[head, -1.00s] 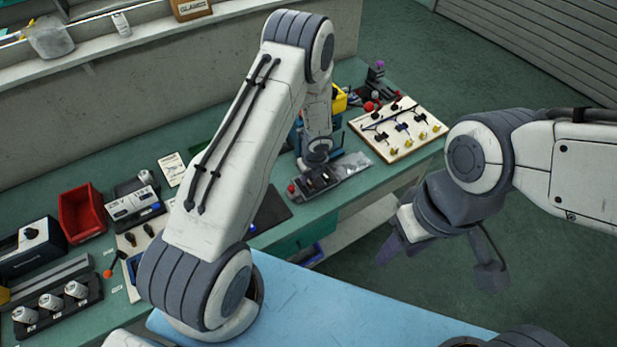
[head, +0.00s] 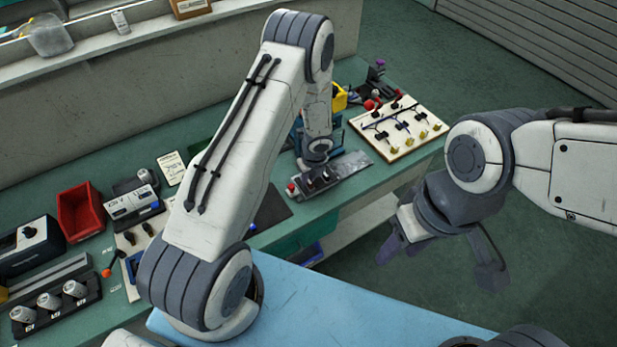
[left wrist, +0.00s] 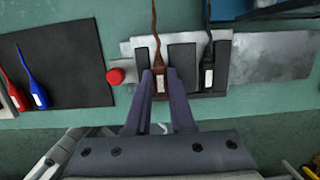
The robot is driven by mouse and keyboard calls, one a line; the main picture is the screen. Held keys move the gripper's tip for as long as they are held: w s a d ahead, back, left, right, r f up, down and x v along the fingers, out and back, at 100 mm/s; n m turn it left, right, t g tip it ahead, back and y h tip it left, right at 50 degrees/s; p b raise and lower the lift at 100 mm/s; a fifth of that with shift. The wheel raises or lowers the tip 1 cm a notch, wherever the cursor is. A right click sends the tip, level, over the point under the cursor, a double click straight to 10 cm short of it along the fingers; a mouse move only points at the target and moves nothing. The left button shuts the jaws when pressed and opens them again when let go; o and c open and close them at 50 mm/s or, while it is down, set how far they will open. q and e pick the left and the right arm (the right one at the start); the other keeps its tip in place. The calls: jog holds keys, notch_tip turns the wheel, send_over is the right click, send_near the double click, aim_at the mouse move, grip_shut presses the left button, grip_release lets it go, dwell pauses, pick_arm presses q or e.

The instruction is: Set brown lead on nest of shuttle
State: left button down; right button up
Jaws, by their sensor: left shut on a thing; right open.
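The shuttle is a grey metal plate (left wrist: 270,66) with dark upright blocks that form its nests; it also shows in the head view (head: 352,164). My left gripper (left wrist: 161,85) is shut on the plug of the brown lead (left wrist: 158,50), whose cord runs away upward in the left wrist view. The brown plug lies over the gap between the left and middle blocks; I cannot tell whether it rests on the plate. A black lead (left wrist: 208,68) lies in the gap to its right. My right gripper (head: 438,262) is open and empty, off the bench over the floor.
A red knob (left wrist: 116,76) stands at the shuttle's left end. Red and blue leads (left wrist: 38,92) lie on and beside a black mat (left wrist: 70,60) to the left. A pale board with several small parts (head: 405,125) stands right of the shuttle in the head view.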

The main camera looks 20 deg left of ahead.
pick_arm(q)
jog(key=shift+s+f, duration=0.1)
jog(key=shift+f, duration=0.15)
